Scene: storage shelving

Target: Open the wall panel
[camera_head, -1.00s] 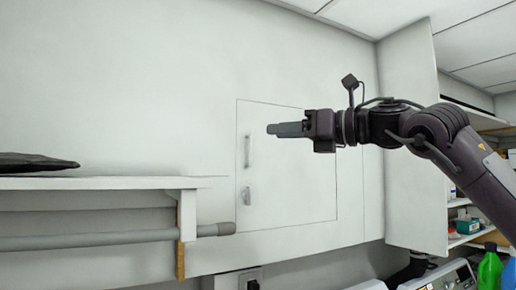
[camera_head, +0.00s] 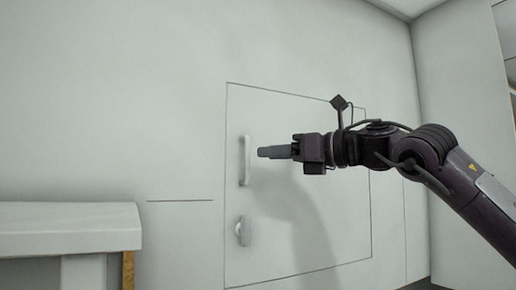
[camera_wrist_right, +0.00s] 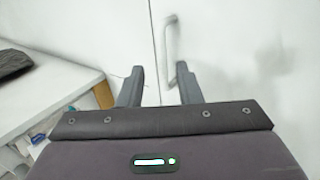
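The wall panel (camera_head: 345,225) is a white, shut door set flush in the wall, outlined by a thin dark line. Its upright white handle (camera_head: 246,160) is near its left edge, with a small latch (camera_head: 242,231) below. My right gripper (camera_head: 262,152) points left and is just right of the handle in the head view. In the right wrist view the gripper's two fingers (camera_wrist_right: 158,85) are spread apart with nothing held. The handle (camera_wrist_right: 171,50) shows beyond them, its lower end near the right finger. My left gripper is not in view.
A white shelf (camera_head: 70,228) juts out at lower left; the wrist view shows it too (camera_wrist_right: 50,105), with a dark flat object (camera_wrist_right: 14,64) on it. A wall or cabinet side (camera_head: 460,120) stands at right. The wall around the panel is bare.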

